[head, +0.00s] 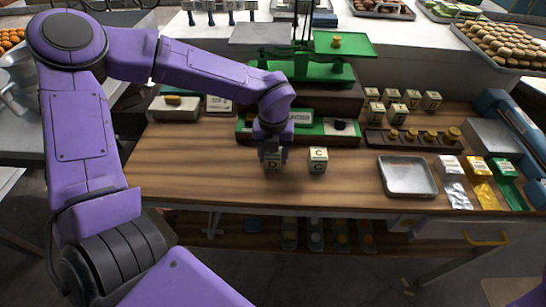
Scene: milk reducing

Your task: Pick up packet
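Three foil packets lie at the right end of the wooden table: a white and silver packet (454,181), a yellow packet (483,180) and a green packet (509,182). My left gripper (272,158) points down at the table's middle, well left of the packets. Its fingertips are at a cream block marked D (272,163) and partly cover it. I cannot tell whether they grip the block. A second block, marked C (318,160), stands just right of it. My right gripper is not in view.
An empty metal tray (407,177) lies between the C block and the packets. Behind are a green balance scale (310,72), several more cream blocks (392,106) and a dark rack of brass weights (412,137). The table's front left is clear.

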